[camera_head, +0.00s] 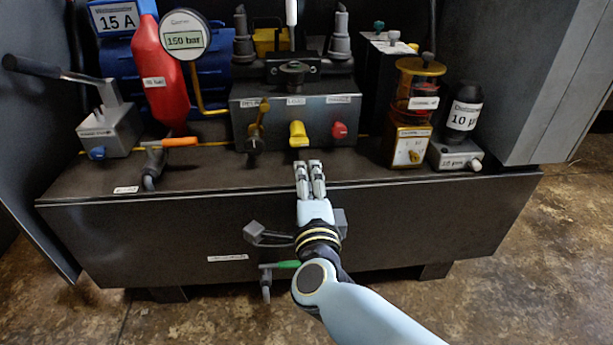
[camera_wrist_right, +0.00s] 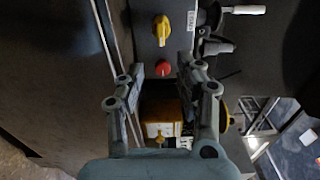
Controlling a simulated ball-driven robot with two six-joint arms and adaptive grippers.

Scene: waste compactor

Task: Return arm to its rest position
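My right arm (camera_head: 370,312) reaches in from the lower right in the head view. Its gripper (camera_head: 309,166) is in front of the grey valve block (camera_head: 262,124), just below and in front of the yellow knob (camera_head: 298,134). In the right wrist view the gripper's two fingers (camera_wrist_right: 162,68) stand apart with nothing held between them. The red knob (camera_wrist_right: 163,68) and the yellow knob (camera_wrist_right: 162,28) show beyond the fingertips. I cannot tell the exact distance to the panel. My left gripper is in neither view.
A lever pump (camera_head: 107,130), a red bottle (camera_head: 160,75) and a 150 bar gauge (camera_head: 184,35) stand at left. An amber reservoir (camera_head: 416,90) and a black filter (camera_head: 463,115) stand at right. The cabinet front (camera_head: 150,240) carries a green-handled valve (camera_head: 285,265) close to my wrist.

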